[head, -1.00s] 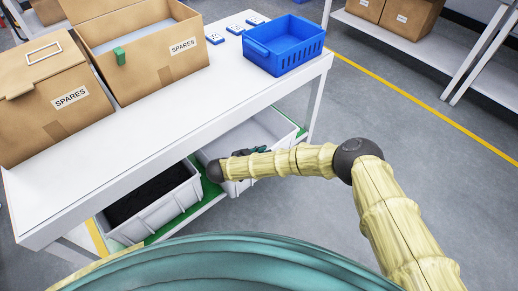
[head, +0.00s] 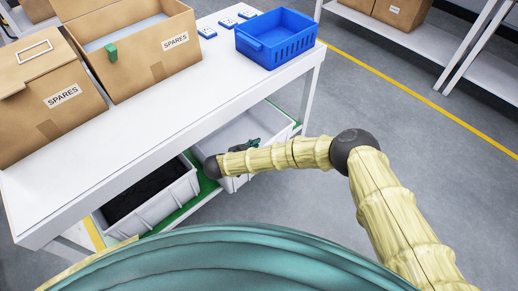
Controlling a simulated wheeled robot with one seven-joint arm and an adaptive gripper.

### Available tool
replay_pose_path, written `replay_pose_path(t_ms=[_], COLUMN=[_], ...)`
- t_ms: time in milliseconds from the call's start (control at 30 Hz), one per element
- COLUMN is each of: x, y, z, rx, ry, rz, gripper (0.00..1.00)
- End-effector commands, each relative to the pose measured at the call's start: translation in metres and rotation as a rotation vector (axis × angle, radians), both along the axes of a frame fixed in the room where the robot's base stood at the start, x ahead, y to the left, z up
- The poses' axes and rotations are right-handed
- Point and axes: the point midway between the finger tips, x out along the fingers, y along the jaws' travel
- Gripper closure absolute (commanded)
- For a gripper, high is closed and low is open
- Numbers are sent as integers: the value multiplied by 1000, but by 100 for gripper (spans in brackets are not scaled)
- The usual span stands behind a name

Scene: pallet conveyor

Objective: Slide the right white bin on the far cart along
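The right white bin (head: 278,131) stands on the lower shelf of the white cart (head: 150,145), under its top at the right end. My forearm crosses in front of it and hides part of its near side. A small dark teal shape (head: 247,143) shows just behind my forearm, over the bin's interior; it may be my gripper or something in the bin. I cannot make out fingertips, or whether they touch the rim. The left white bin (head: 165,205) holds dark material and stands beside the right one, with a narrow green strip (head: 207,187) showing between them.
The top's edge overhangs the bins. A cart leg (head: 312,98) stands at the right end. The grey floor (head: 420,150) to the right is clear.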

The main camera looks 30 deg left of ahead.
Motion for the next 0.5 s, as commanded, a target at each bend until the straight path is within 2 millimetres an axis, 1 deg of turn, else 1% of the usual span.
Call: replay_pose_path(t_ms=[133,233,500], x=[-8,-19,-62], y=[4,9,26], z=[3,9,28], rx=[1,1,1], ry=[1,0,1], rz=[2,3,3], gripper=[60,60,60])
